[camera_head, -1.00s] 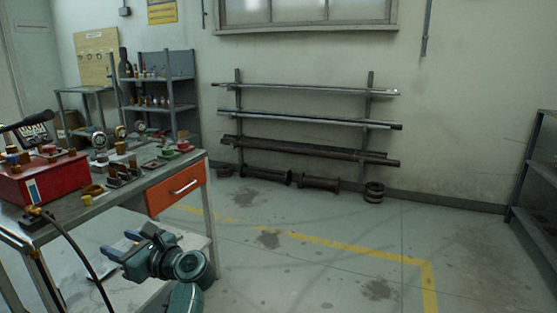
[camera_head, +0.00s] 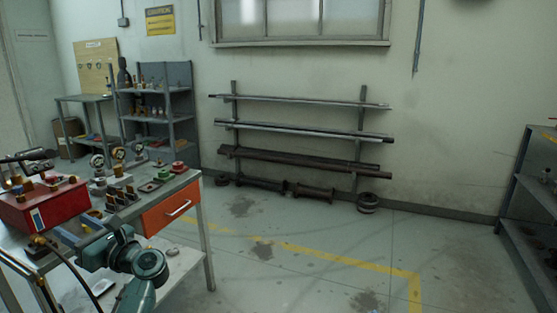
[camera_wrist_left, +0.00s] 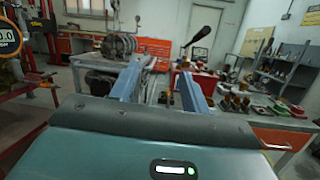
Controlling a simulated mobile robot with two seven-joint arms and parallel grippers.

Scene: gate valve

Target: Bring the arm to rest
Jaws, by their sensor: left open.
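My left gripper (camera_head: 78,228) shows at the lower left of the head view, at the end of my teal arm. Its two blue-grey fingers point left, spread apart with nothing between them. In the head view it overlaps the front edge of the workbench (camera_head: 205,232); I cannot tell its exact gap from it. In the left wrist view the open fingers (camera_wrist_left: 158,88) point forward, and benches with parts lie beyond them. My right gripper is not in view.
The workbench carries a red box (camera_head: 42,204) and several small parts, with an orange drawer (camera_head: 170,212) in front. A dark cable (camera_head: 75,268) hangs near my gripper. A pipe rack (camera_head: 300,130) stands at the back wall. The floor (camera_head: 310,255) at centre is clear.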

